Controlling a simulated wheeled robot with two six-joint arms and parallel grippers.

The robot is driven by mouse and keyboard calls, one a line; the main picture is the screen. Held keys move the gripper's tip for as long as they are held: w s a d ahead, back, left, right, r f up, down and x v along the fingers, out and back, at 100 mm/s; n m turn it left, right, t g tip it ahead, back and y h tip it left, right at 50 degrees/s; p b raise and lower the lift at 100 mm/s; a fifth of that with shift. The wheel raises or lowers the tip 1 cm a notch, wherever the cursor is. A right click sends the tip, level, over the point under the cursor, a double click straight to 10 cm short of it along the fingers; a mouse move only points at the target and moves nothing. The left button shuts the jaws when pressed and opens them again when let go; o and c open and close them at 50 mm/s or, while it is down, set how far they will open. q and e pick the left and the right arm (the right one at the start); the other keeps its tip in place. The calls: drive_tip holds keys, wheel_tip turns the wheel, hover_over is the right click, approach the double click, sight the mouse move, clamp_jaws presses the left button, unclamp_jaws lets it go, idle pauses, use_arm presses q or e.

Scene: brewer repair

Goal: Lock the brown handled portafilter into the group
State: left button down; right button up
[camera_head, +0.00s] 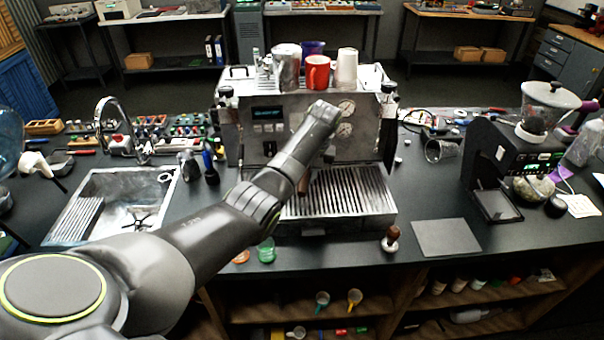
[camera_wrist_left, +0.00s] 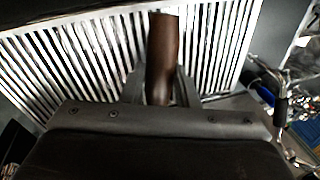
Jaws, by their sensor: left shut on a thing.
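The espresso machine (camera_head: 250,145) stands in the middle of the counter. Its group is hidden behind my left arm in the head view. My left gripper (camera_wrist_left: 162,78) is shut on the brown portafilter handle (camera_wrist_left: 163,48), with one finger on each side. In the wrist view the handle lies over the slatted drip tray (camera_wrist_left: 95,50). In the head view a small brown piece of the handle (camera_head: 304,184) shows below my forearm, above the drip tray (camera_head: 345,212). The portafilter's basket end is out of sight, so I cannot tell its seating. My right gripper is not in view.
Cups, one a red mug (camera_head: 318,72), stand on the machine. A sink (camera_head: 80,215) is at left, a grinder (camera_head: 490,160) at right. A tamper (camera_head: 391,238) and grey mat (camera_head: 446,238) lie at the counter's front.

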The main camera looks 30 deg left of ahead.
use_arm(q)
drive_tip(key=shift+w+d+r+n, duration=0.1)
drive_tip(key=shift+w+d+n, duration=0.25)
drive_tip(key=shift+d+n, duration=0.25)
drive_tip(key=shift+w+d+n, duration=0.3)
drive_tip(key=shift+d+n, duration=0.15)
drive_tip(key=shift+n, duration=0.25)
drive_tip(key=c, duration=1.3)
unclamp_jaws()
drive_tip(key=shift+o, duration=1.3)
drive_tip(key=shift+s, duration=0.1)
